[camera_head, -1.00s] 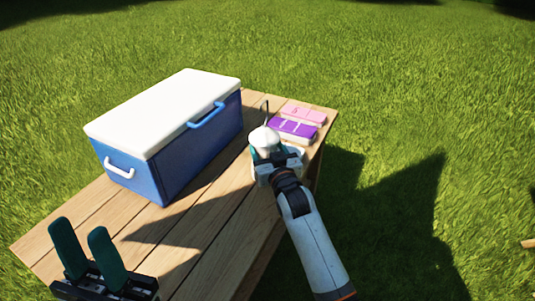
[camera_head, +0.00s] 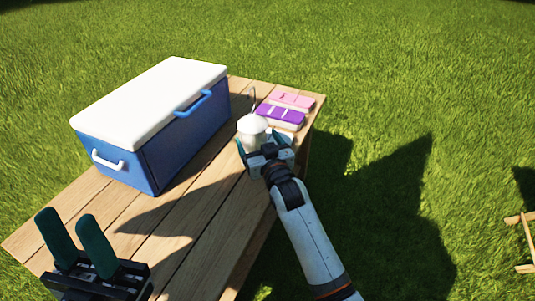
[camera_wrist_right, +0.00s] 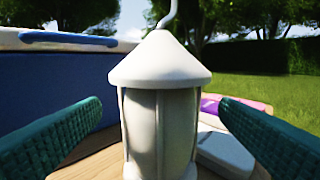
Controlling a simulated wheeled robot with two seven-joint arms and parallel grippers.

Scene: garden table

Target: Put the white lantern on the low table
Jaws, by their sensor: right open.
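The white lantern (camera_head: 252,125) stands near the right edge of the wooden table, with a cone-shaped cap and a thin hook on top. My right gripper (camera_head: 267,148) is open in front of it. In the right wrist view the lantern (camera_wrist_right: 160,110) stands upright between the two spread green fingers, with gaps on both sides; its base is cut off. My left gripper (camera_head: 68,222) is open and empty over the table's near left end. A wooden piece of furniture (camera_head: 527,240), perhaps the low table, shows partly at the right edge on the grass.
A blue cooler with a white lid (camera_head: 150,100) fills the left of the wooden table (camera_head: 205,210). Purple (camera_head: 280,115) and pink (camera_head: 293,100) boxes lie behind the lantern. A white object (camera_wrist_right: 228,155) lies right of it. Grass on the right is open.

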